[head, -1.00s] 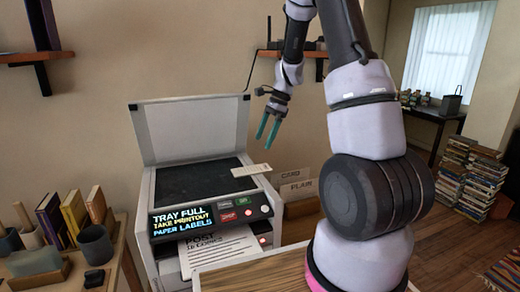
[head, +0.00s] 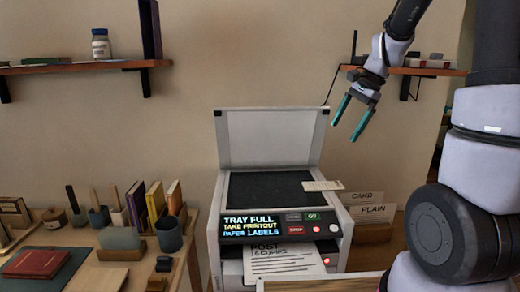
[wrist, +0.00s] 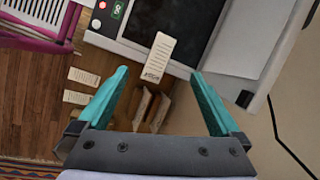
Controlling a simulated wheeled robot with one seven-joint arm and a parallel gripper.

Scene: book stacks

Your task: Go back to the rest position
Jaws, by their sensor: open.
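My gripper (head: 354,117) is open and empty, its teal fingers pointing down in front of the wall, above and to the right of the copier. It also shows in the wrist view (wrist: 160,102), with nothing between the fingers. The copier (head: 226,262) stands with its lid (head: 268,137) raised. Its screen (head: 252,228) reads "TRAY FULL, TAKE PRINTOUT, PAPER LABELS". A printed sheet (head: 283,262) sticks out of its front slot. A small printed card (head: 323,186) lies at the right edge of the copier's top.
Paper holders labelled CARD (head: 366,196) and PLAIN (head: 373,212) stand right of the copier. A table (head: 190,246) at left bears books, pots and a red book (head: 37,263). Wall shelves hang at left (head: 90,67) and behind my gripper (head: 430,72).

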